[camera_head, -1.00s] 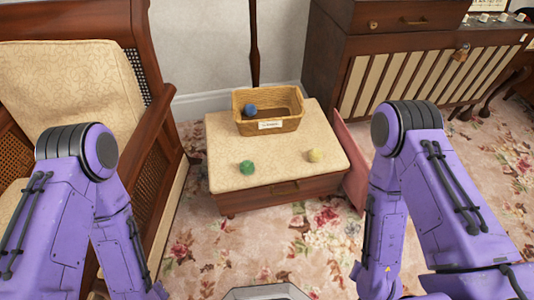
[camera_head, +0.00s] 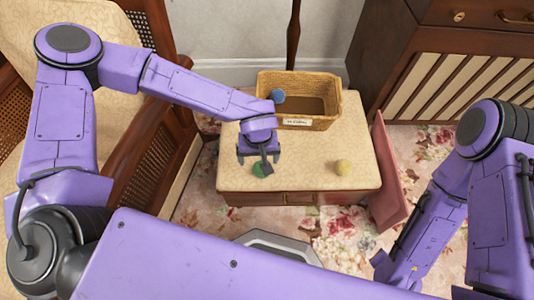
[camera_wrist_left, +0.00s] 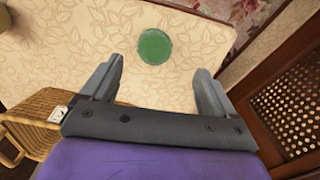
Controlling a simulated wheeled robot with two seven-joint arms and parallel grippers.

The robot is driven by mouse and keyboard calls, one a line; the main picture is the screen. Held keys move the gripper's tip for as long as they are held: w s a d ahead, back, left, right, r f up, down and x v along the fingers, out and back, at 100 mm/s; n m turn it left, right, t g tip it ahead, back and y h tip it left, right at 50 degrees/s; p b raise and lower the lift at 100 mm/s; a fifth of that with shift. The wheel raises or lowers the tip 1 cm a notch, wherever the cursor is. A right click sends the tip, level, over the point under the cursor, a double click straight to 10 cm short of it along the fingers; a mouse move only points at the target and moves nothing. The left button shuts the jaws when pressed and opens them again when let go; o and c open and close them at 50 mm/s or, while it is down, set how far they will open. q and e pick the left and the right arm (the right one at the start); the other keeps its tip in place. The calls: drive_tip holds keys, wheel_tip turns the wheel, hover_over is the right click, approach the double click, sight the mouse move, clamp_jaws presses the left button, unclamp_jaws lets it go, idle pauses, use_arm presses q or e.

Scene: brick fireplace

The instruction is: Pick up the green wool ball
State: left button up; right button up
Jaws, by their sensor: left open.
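The green wool ball (camera_head: 259,170) sits on the cream padded top of a low stool (camera_head: 230,178), near its front edge. In the head view my left gripper (camera_head: 255,160) is right above and beside the ball and partly covers it. In the left wrist view the ball (camera_wrist_left: 154,47) lies ahead of the fingertips, between their lines, with bare cushion around it. My left gripper (camera_wrist_left: 157,72) is open and empty. It does not touch the ball in the wrist view. My right arm is at the right of the head view, and its gripper is not in view.
A wicker basket (camera_head: 328,121) with a blue ball (camera_head: 278,96) stands at the back of the stool. A yellow ball (camera_head: 342,167) lies on the cushion to the right. A wooden armchair (camera_head: 160,120) stands close on the left. A pink board (camera_head: 390,185) leans at the stool's right side.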

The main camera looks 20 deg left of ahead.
sight(257, 172)
use_arm(q)
drive_tip(key=shift+w+d+f+b, duration=0.1)
drive_tip(key=shift+w+f+b, duration=0.15)
drive_tip(key=shift+w+b, duration=0.05)
wheel_tip(257, 172, down, 9)
drive_tip(key=b, duration=0.3)
drive_tip(key=shift+w+f+b, duration=0.15)
drive_tip(key=shift+b, duration=0.2)
drive_tip(key=c, duration=1.1)
